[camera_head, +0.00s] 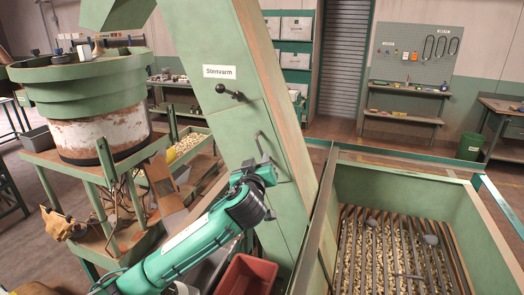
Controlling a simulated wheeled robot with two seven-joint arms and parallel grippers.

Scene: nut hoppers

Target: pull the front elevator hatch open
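The green elevator (215,40) slants through the middle of the view, with a white label reading like "Sternvarm". Its front hatch (238,130) is a green panel below a black-knobbed lever (230,92); it looks flush with the casing. A thin grey bar handle (259,146) stands on the hatch's right part. My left arm comes in from the bottom left in teal, and my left gripper (266,166) is at the lower end of this handle. The fingers are small and partly hidden, so I cannot tell whether they grip the handle. My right gripper is out of view.
A green hopper (390,185) with a grate over nuts stands at right. A red bin (247,275) is below the elevator. A round green bowl machine (80,85) stands on a frame at left. Open floor lies behind the hopper.

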